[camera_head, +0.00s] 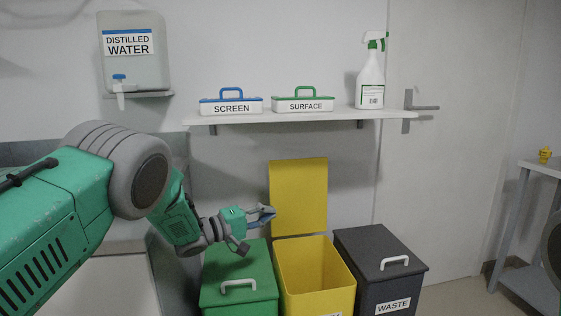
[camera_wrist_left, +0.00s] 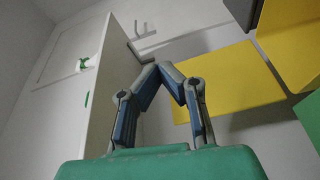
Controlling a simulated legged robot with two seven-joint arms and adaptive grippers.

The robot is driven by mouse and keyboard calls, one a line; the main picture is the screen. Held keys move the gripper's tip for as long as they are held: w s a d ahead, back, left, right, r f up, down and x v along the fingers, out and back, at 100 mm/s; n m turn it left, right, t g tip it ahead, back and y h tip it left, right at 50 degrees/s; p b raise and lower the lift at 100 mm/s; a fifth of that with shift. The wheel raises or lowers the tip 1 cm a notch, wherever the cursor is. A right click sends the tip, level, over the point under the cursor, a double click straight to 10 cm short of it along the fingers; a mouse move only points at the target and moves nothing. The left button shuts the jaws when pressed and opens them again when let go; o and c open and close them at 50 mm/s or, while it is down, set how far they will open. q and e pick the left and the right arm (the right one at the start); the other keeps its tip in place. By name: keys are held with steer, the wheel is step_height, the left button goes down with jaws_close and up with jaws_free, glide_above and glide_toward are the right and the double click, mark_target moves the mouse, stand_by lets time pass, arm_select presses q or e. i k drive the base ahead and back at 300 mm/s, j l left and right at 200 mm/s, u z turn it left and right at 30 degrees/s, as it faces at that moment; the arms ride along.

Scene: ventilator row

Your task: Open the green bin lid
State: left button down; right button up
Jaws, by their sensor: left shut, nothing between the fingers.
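The green bin (camera_head: 240,290) stands at the left of a row of bins, its green lid (camera_head: 228,270) down, with a white handle (camera_head: 238,286) near the front edge. My left gripper (camera_head: 272,212) is shut and empty, above the back of the green bin and in front of the raised yellow lid. In the left wrist view the fingertips of my left gripper (camera_wrist_left: 160,66) meet, with nothing between them. The gripper is apart from the white handle. My right gripper is not in view.
The yellow bin (camera_head: 318,272) stands open beside the green one, its yellow lid (camera_head: 299,190) upright. A dark waste bin (camera_head: 381,258) is closed at its right. A wall shelf (camera_head: 290,117) above holds two boxes and a spray bottle (camera_head: 370,80).

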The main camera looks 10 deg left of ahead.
mark_target(228, 277)
steer(key=i+j, duration=0.3)
steer(key=i, duration=0.2)
steer(key=i+j, duration=0.3)
steer(key=i, duration=0.15)
